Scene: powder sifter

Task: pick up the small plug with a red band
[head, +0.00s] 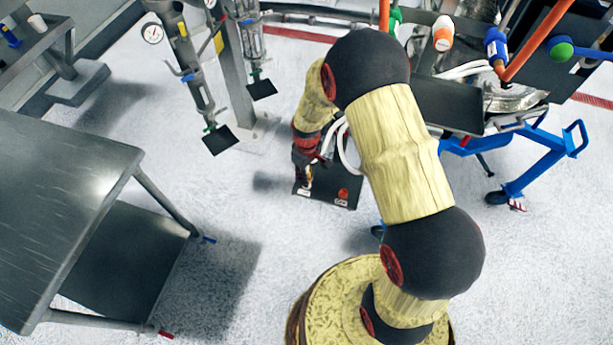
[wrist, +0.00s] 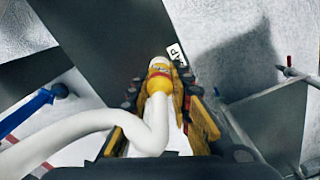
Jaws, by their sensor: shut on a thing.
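My gripper (wrist: 160,92) is shut on a small plug (wrist: 159,76). The plug has a yellow body, a white upper part and a thin red band, and it sits between the dark finger pads. A thick white hose (wrist: 90,122) curves up to the plug from the left. Its lower part is hidden by the hose and fingers. In the head view my gripper (head: 305,176) is small, over the left part of a dark plate. I cannot clearly tell there whether the plug touches the plate.
The dark plate (head: 326,197) bears a white label and a round red mark. A metal table (head: 60,190) stands at the left. A blue wheeled frame (head: 535,165) is at the right, and a stand with gauges (head: 230,75) at the back. The pale floor between is clear.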

